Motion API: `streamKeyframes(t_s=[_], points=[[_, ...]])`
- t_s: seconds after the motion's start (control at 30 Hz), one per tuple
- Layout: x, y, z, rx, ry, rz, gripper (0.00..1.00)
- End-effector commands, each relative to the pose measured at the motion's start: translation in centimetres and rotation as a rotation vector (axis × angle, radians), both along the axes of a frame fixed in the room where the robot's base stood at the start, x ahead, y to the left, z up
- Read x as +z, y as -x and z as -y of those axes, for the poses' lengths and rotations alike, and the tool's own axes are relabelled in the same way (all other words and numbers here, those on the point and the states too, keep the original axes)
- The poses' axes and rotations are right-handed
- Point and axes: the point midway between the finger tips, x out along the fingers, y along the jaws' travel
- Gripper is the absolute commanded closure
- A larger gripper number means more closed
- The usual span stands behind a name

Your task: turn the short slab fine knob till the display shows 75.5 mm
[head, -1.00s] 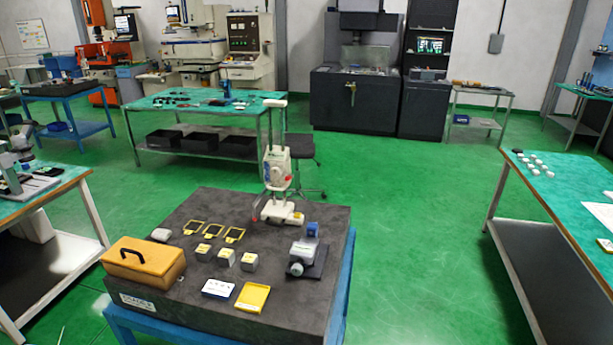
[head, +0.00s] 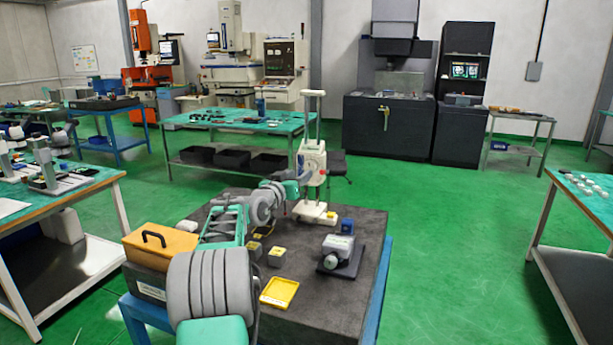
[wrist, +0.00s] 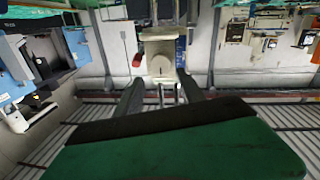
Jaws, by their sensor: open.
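The cream height gauge (head: 313,165) stands upright on the dark granite plate, with a small red part on its body. It also shows in the wrist view (wrist: 158,62), beyond my fingers, with a red part (wrist: 137,60) at its left. No display figures can be read, and I cannot tell which part is the short slab fine knob. My gripper (head: 303,180) reaches in from the left beside the gauge's body, small in the head view. In the wrist view my gripper's two dark fingers (wrist: 162,92) stand apart, with nothing clearly held between them.
Green floor is free on the right.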

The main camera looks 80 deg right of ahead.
Motion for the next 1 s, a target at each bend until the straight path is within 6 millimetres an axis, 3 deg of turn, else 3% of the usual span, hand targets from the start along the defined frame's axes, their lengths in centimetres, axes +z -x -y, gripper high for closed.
streamKeyframes(t_s=[0.2,0.4,0.7,1.0], points=[[0.3,0.8,3.9,0.001,-0.003,0.001,0.54],[0.2,1.1,6.2,0.002,-0.003,0.001,0.54],[0.0,1.1,6.6,0.005,-0.004,0.001,0.54],[0.1,1.1,6.6,0.005,-0.005,0.001,0.78]])
